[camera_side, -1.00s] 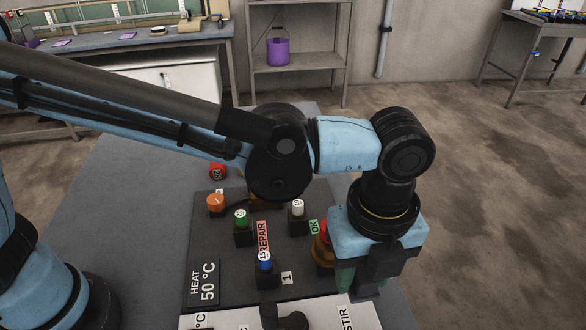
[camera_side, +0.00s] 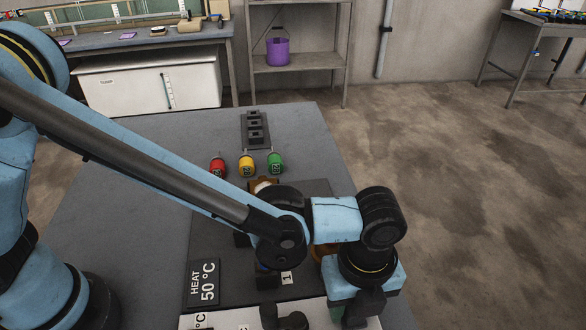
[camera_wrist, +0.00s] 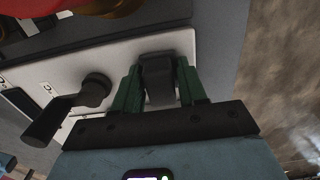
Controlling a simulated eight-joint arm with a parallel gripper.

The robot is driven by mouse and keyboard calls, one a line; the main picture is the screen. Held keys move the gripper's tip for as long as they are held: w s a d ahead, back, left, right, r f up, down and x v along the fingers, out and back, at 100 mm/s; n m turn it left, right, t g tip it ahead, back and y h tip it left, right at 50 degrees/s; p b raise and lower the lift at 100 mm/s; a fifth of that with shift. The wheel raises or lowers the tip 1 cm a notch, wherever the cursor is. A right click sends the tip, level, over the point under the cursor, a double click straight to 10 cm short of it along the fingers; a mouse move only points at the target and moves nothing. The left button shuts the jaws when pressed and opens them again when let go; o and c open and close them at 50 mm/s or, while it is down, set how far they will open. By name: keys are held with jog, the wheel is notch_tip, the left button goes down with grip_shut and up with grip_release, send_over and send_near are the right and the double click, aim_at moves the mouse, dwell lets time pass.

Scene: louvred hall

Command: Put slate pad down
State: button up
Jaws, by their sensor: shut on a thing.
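My gripper (camera_wrist: 160,88) has green fingers, closed on both sides of a dark grey block, the slate pad (camera_wrist: 158,72). In the wrist view the pad is over the right end of a white panel (camera_wrist: 115,65); I cannot tell whether it touches the panel. In the side view my gripper (camera_side: 350,312) is low at the right front of the bench, and the pad cannot be made out there. The gripper hides the right part of the white panel (camera_side: 235,318).
A black crank-like handle (camera_wrist: 75,105) stands on the panel left of my gripper. A dark board marked HEAT 50 °C (camera_side: 207,283) lies behind the panel. Red (camera_side: 218,167), yellow (camera_side: 247,167) and green (camera_side: 275,163) capped pieces stand near a black rack (camera_side: 254,130).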

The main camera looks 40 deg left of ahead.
jog(key=shift+f, duration=0.25)
jog(key=o, duration=1.2)
notch_tip(320, 180, up, 12)
jog(key=shift+r, duration=0.15)
jog(key=w+a+r+n+t+h, duration=0.1)
jog(key=w+a+r+n, duration=0.1)
jog(key=a+n, duration=0.5)
jog(key=w+a+r+n+t, duration=0.15)
jog(key=a+n, duration=0.25)
jog(key=a, duration=0.5)
jog(key=s+a+f+n+t, duration=0.1)
jog(key=a+n+t, duration=0.1)
jog(key=a+n, duration=0.6)
jog(key=s+a+f+n+t+y, duration=0.1)
jog(key=s+a+f+n+t, duration=0.1)
jog(key=a+n, duration=0.6)
jog(key=shift+a+f+t, duration=0.25)
jog(key=shift+a+t, duration=0.1)
jog(key=shift+a, duration=0.7)
